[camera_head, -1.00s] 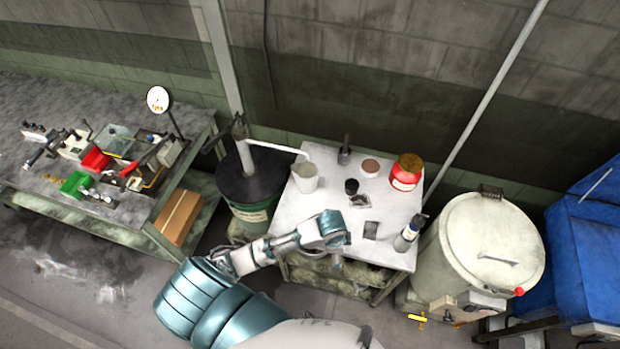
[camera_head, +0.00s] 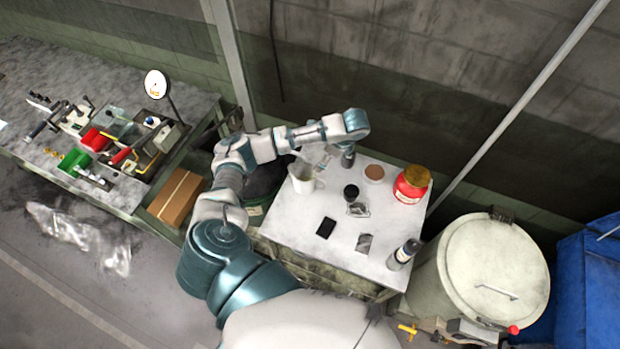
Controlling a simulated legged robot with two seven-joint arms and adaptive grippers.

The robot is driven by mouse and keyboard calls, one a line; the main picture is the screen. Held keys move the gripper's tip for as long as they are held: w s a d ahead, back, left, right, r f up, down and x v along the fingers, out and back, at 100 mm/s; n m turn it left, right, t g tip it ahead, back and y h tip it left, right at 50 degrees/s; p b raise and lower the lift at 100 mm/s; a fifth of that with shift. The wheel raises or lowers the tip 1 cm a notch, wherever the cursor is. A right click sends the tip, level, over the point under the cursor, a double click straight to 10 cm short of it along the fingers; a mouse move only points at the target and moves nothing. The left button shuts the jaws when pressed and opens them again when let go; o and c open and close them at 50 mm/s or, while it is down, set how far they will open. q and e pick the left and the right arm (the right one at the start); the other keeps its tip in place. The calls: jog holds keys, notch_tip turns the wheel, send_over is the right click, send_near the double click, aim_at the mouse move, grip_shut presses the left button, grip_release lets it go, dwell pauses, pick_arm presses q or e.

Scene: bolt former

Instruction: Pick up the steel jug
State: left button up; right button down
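A pale grey jug (camera_head: 303,182), which looks like the steel jug, stands upright at the left back of the white-topped table. Its mouth is open and its handle side faces right. My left arm reaches over the back of the table, behind and above the jug. The teal wrist is up and to the right of the jug. A small greyish shape just right of the jug may be part of my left gripper. Its fingers are not clear, and I cannot tell whether they touch the jug. My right gripper is not in view.
On the white table (camera_head: 285,232) are a dark cylinder (camera_head: 348,159), a red jar (camera_head: 411,186), a brown round item (camera_head: 374,173), a black cup (camera_head: 351,192), a black flat item (camera_head: 326,227) and a bottle (camera_head: 404,254). A large lidded drum (camera_head: 490,262) stands right.

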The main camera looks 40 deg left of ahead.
pick_arm(q)
jog(key=b, duration=0.2)
send_near(310, 181)
jog(key=w+a+r, duration=0.1)
jog(key=a, duration=0.1)
jog(key=shift+w+a+f+p, duration=0.3)
jog(key=shift+a+f+p, duration=0.2)
jog(key=shift+a+p, duration=0.15)
jog(key=w+p+x, duration=0.1)
jog(key=x, duration=0.6)
jog(key=shift+s+a+f+p, duration=0.3)
jog(key=shift+s+a+f, duration=0.05)
jog(key=shift+s, duration=0.2)
jog(key=shift+c, duration=0.3)
jog(key=c, duration=1.5)
jog(key=shift+c, duration=0.2)
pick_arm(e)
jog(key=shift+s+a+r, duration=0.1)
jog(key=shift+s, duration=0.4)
